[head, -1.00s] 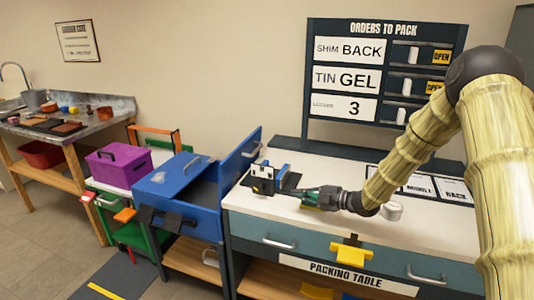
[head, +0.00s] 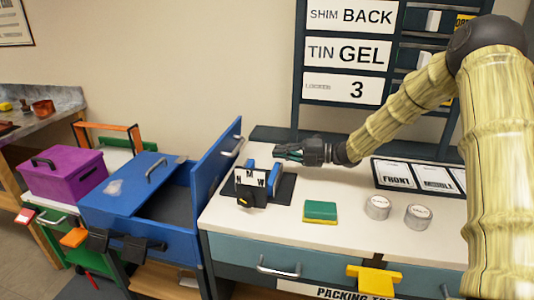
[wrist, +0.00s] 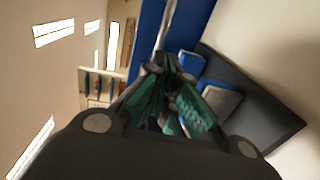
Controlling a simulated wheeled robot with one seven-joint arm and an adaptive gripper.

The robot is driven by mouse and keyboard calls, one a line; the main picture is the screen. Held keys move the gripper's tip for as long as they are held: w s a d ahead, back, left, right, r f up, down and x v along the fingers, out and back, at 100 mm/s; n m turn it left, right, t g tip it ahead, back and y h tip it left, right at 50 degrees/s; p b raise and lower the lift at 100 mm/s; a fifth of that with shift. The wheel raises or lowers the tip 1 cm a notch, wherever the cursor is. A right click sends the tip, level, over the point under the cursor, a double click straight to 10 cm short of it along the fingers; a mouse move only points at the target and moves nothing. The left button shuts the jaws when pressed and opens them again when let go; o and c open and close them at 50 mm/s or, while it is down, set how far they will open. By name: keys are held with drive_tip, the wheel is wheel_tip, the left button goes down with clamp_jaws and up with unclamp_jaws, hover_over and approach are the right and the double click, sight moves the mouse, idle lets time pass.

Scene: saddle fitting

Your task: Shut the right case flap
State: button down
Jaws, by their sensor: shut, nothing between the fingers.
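The blue case (head: 120,205) stands left of the packing table. Its left flap (head: 140,180), with a grey handle, lies shut. Its right flap (head: 213,165) stands up and open, tilted toward the table, with a handle on its table-facing side. The dark inside of the case shows below it. My gripper (head: 284,153) is shut and empty, to the right of the flap and apart from it, above the back of the table. In the wrist view, the green fingertips (wrist: 165,95) come together and the blue flap (wrist: 150,35) shows beyond them.
A black holder with letter cards (head: 250,185) stands on a dark mat just below my gripper. A green and yellow block (head: 320,211) and two round tins (head: 378,207) lie to the right on the table. A purple box (head: 60,175) is at the left.

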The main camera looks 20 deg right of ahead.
sight(249, 160)
drive_tip(key=shift+a+r, duration=0.3)
drive_tip(key=shift+a, duration=0.2)
drive_tip(key=shift+a+r, duration=0.25)
drive_tip(key=shift+a, duration=0.2)
drive_tip(key=w+a+f, duration=0.2)
drive_tip(key=w, duration=0.1)
drive_tip(key=shift+w+a, duration=0.2)
drive_tip(key=shift+a, duration=0.1)
drive_tip(key=x, duration=0.5)
drive_tip(key=shift+a, duration=0.3)
drive_tip(key=shift+w+a+r, duration=0.1)
drive_tip(key=shift+w+a, duration=0.15)
drive_tip(key=shift+a, duration=0.15)
